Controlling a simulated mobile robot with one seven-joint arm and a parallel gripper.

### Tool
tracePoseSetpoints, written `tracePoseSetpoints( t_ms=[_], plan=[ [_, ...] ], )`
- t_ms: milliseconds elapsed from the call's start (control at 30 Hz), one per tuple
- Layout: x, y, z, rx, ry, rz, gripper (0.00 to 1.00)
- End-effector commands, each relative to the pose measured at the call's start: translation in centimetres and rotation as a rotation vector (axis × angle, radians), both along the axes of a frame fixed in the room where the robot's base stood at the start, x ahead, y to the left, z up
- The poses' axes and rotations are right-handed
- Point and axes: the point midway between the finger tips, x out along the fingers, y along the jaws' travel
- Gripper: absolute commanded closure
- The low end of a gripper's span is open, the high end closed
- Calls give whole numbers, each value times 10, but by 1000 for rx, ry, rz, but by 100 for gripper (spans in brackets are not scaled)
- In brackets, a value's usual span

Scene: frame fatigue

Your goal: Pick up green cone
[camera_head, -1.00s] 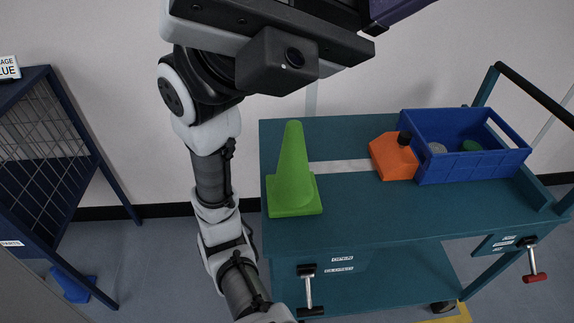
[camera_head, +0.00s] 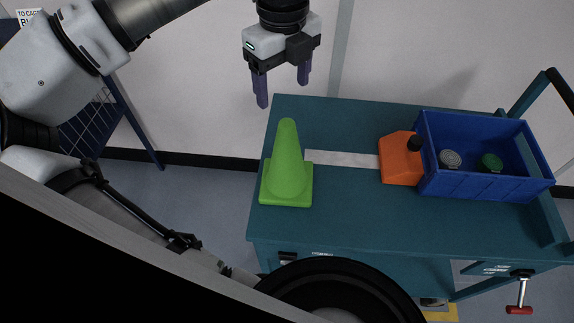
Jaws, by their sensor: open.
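The green cone (camera_head: 287,172) stands upright on its square base at the left end of the teal cart top (camera_head: 330,214). My gripper (camera_head: 283,96) is above and behind the cone in the picture, fingers pointing down. Its two purple fingers are spread apart with nothing between them. The fingertips are apart from the cone. The whole cone is visible.
An orange container (camera_head: 399,163) with a black cap sits right of the cone. Beside it is a blue crate (camera_head: 478,186) holding a grey and a green round item. A white strip (camera_head: 342,158) lies on the cart top. A dark blue mesh rack (camera_head: 108,122) stands at left.

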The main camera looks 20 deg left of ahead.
Motion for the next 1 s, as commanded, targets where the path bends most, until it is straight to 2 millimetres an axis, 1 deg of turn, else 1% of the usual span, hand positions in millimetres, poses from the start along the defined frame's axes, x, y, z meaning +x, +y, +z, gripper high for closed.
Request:
tracePoseSetpoints(
  t_ms=[300, 400, 667, 900, 1000],
  plan=[
    [0, -1, -58, -6, 2, -3, 30],
    [0, -1, -72, -4, 1, -4, 30],
    [2, -3, -90, -7, 0, -7, 30],
    [6, -5, -124, -6, -1, -5, 30],
    [6, -5, -132, -5, -2, -6, 30]
  ],
)
